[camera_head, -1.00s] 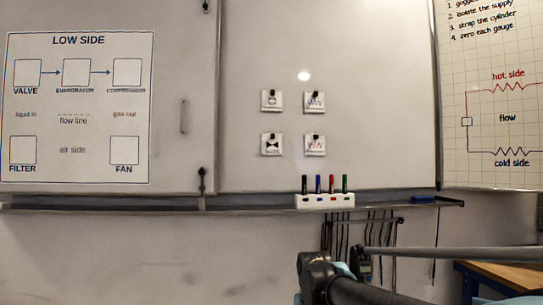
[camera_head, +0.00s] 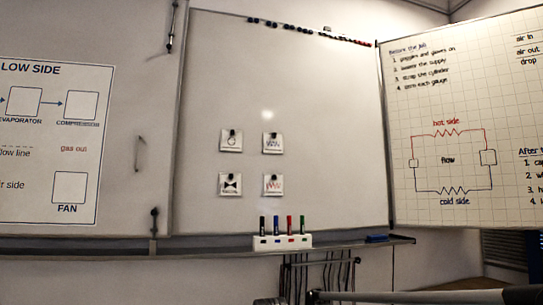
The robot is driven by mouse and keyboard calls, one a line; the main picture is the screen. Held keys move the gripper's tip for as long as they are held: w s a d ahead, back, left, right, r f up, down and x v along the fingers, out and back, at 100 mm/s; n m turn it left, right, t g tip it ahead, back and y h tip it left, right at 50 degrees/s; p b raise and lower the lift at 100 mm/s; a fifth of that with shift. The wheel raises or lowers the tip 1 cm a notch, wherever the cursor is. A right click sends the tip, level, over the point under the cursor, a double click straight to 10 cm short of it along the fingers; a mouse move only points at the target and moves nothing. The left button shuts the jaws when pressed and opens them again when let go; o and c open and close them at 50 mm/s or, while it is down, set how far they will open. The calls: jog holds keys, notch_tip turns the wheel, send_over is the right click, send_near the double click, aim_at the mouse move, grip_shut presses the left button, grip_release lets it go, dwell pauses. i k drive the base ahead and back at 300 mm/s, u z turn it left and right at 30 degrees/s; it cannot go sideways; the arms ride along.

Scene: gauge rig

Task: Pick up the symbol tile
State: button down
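Several small white symbol tiles hang on the whiteboard in two rows, each with a dark knob or magnet at its top. The upper left tile (camera_head: 231,141) has a round symbol, and the upper right tile (camera_head: 272,144) a dark zigzag. The lower left tile (camera_head: 230,185) has a black bow-tie shape, and the lower right tile (camera_head: 273,186) a red zigzag. Which one the task means cannot be told. Only parts of my arm show at the bottom edge, well below the tiles. My gripper's fingers are not visible.
A white holder (camera_head: 282,242) with several markers stands on the ledge (camera_head: 100,246) below the tiles. A blue eraser (camera_head: 377,238) lies further right. Dark cables hang beneath. A LOW SIDE chart (camera_head: 45,150) is at left, a gridded board (camera_head: 465,120) at right. The whiteboard around the tiles is clear.

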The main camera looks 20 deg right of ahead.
aim_at(273, 144)
jog(key=z, duration=1.55)
jog(key=k, duration=0.85)
jog(key=u, duration=0.4)
